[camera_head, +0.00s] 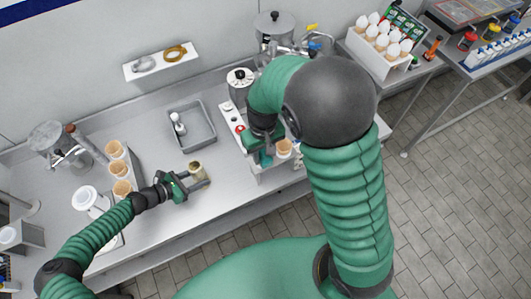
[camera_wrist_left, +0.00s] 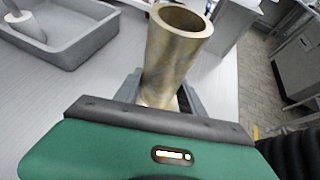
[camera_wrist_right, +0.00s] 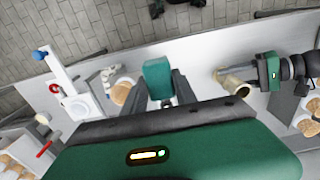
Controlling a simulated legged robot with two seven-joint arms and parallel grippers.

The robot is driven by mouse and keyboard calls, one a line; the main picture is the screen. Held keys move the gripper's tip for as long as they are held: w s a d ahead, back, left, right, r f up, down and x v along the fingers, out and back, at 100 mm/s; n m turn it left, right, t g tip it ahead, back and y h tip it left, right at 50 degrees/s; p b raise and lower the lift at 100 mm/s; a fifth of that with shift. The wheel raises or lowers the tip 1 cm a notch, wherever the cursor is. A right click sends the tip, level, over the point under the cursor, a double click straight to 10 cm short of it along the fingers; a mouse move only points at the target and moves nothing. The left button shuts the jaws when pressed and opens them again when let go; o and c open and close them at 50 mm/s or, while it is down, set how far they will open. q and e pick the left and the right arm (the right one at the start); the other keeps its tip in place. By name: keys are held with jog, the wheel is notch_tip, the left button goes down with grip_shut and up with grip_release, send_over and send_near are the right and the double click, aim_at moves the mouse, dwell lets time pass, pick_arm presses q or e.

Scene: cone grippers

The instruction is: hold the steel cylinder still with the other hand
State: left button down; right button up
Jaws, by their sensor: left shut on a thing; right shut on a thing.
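My left gripper (camera_head: 190,182) is shut on a hollow metal cylinder (camera_head: 196,170), open at the top and brass-toned rather than steel grey. The left wrist view shows the cylinder (camera_wrist_left: 172,62) between the fingers, its mouth facing up and its lower end hidden by the gripper. My right gripper (camera_wrist_right: 160,98) is shut on a green block-like thing (camera_wrist_right: 157,75). In the head view this green thing (camera_head: 265,157) is partly hidden by my right arm, beside the white dispenser unit. The right wrist view shows the held cylinder (camera_wrist_right: 234,82) to the right, apart from the green thing.
A grey tray (camera_head: 207,137) with a white object in it lies behind the cylinder. Cones (camera_head: 122,187) stand in a holder to the left, and another cone (camera_head: 284,147) stands near my right gripper. The bench's front edge (camera_head: 215,217) is close. A white crate (camera_head: 352,43) stands at the back right.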

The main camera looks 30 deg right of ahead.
pick_arm(q)
jog(key=shift+s+a+f, duration=0.15)
jog(key=shift+s+f, duration=0.1)
jog(key=shift+f, duration=0.05)
jog(key=shift+s+n, duration=0.15)
jog(key=shift+n, duration=0.15)
jog(key=shift+s+d+n+t+y, duration=0.1)
jog(key=shift+d+n+t+y, duration=0.1)
jog(key=shift+n+t+y, duration=0.6)
jog(key=shift+h, duration=0.3)
jog(key=shift+m+g+h, duration=0.4)
jog(key=shift+m+g, duration=0.3)
jog(key=shift+m, duration=0.3)
jog(key=shift+m+g, duration=0.7)
